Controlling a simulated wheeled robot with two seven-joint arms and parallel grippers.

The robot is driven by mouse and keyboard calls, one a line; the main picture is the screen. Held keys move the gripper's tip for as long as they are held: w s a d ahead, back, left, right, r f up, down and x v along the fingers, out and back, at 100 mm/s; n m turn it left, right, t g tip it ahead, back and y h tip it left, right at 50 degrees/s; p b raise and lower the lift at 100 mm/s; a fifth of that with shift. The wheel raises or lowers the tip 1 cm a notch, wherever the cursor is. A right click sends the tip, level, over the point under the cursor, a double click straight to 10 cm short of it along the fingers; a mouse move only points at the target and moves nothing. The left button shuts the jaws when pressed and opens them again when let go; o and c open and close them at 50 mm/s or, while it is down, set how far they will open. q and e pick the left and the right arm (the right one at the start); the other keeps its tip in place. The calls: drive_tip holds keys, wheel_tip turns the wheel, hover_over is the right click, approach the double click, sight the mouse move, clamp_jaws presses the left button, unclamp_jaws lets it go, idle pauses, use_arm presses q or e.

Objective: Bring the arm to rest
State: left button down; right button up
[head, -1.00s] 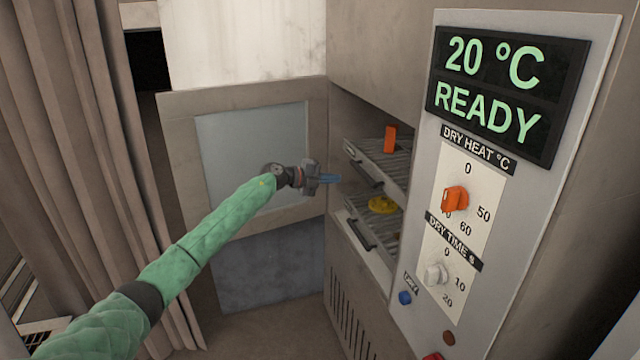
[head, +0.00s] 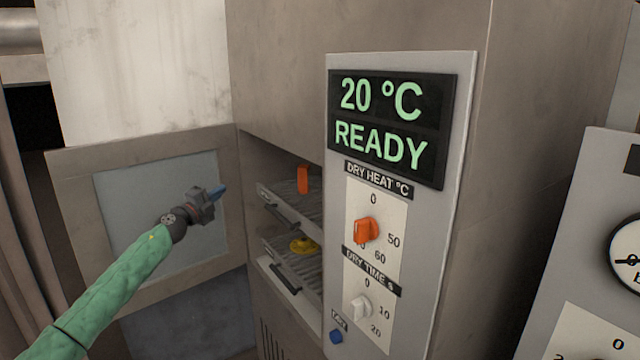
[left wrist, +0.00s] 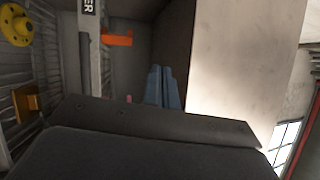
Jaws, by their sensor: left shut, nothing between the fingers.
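My left gripper (head: 219,191) is shut and empty, with blue fingertips, in front of the open cabinet door. Its closed fingers also show in the left wrist view (left wrist: 162,87). My green-sleeved left arm comes in from the lower left of the head view. The gripper is apart from the shelves and to the left of the cabinet opening. My right gripper is in neither view.
The open door (head: 150,215) with a glass pane is behind my arm. Inside the cabinet, an orange block (head: 303,180) is on the upper rack and a yellow part (head: 303,245) on the lower one. The control panel (head: 459,110) reads 20 °C READY.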

use_arm(q)
drive_tip(key=a+r+n+t+y, duration=0.3)
drive_tip(key=a+n+y, duration=0.3)
drive_tip(key=n+y, duration=0.45)
wheel_tip(320, 180, down, 14)
drive_tip(key=s+n+g+y, duration=0.2)
drive_tip(key=n+g+y, duration=0.2)
drive_tip(key=n, duration=0.2)
drive_tip(key=s+d+f+n+g+h, duration=0.1)
drive_tip(key=s+d+f+g, duration=0.35)
drive_tip(key=f, duration=0.75)
drive_tip(key=s+d+f+n+g+h, duration=0.1)
drive_tip(key=s+d+f, duration=0.1)
drive_tip(key=s+f, duration=0.8)
drive_tip(key=s+d+f+n+g+h, duration=0.1)
drive_tip(key=s+d+f+n+g, duration=0.2)
drive_tip(key=f, duration=1.1)
drive_tip(key=s+d+f+g, duration=0.2)
drive_tip(key=s+f, duration=0.9)
drive_tip(key=s, duration=0.7)
drive_tip(key=s+d+f+g+h, duration=0.1)
drive_tip(key=s+d+f, duration=0.4)
drive_tip(key=s+f, duration=0.6)
drive_tip(key=s+d+f+g+h, duration=0.1)
drive_tip(key=s+d+f+g, duration=0.3)
drive_tip(key=s+f, duration=0.7)
drive_tip(key=s+n, duration=0.1)
drive_tip(key=s, duration=1.4)
drive_tip(key=shift+s+d+f, duration=0.15)
drive_tip(key=shift+s+d, duration=0.05)
